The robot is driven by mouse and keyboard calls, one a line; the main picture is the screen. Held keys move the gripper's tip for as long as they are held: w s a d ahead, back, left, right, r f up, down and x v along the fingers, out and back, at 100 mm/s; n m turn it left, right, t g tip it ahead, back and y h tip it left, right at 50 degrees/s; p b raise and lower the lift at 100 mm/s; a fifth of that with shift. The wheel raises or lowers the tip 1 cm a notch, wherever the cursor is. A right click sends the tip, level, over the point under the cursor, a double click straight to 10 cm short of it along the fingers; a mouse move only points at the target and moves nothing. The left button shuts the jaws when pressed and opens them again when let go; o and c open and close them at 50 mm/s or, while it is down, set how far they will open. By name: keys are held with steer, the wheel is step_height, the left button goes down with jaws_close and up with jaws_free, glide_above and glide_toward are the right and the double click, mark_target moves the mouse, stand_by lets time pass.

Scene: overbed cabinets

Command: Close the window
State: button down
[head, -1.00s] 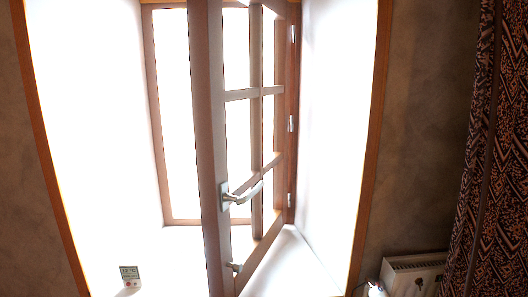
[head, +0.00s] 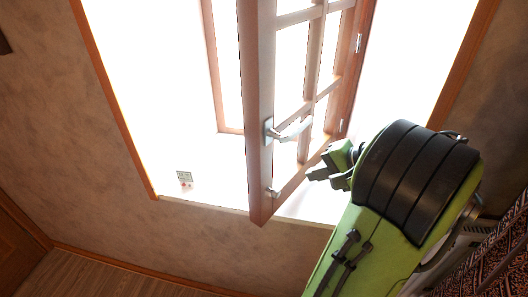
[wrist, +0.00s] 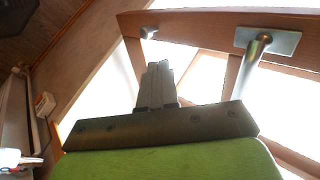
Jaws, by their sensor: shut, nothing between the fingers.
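The window sash (head: 260,110) is a wooden frame with several panes, swung open into the room on hinges at its right side. Its metal handle (head: 287,131) sits on the free edge, and a smaller metal fitting (head: 272,192) is below it. In the wrist view the handle (wrist: 256,60) is at the upper right and the small fitting (wrist: 149,32) at the upper left. My gripper (head: 314,176) is shut and empty, right of the sash's lower part and below the handle. In the wrist view its closed fingers (wrist: 158,88) point toward the sash; I see no clear contact.
The window recess has a wooden surround (head: 110,105) and a bright sill. A small display device (head: 185,179) stands on the sill at left. A patterned curtain (head: 490,262) hangs at the lower right. Bare wall and wooden floor (head: 100,277) are at the lower left.

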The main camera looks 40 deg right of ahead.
steer(key=b, duration=0.2)
glide_toward(268, 175)
steer(key=shift+x, duration=3.05)
steer(key=shift+f, duration=0.15)
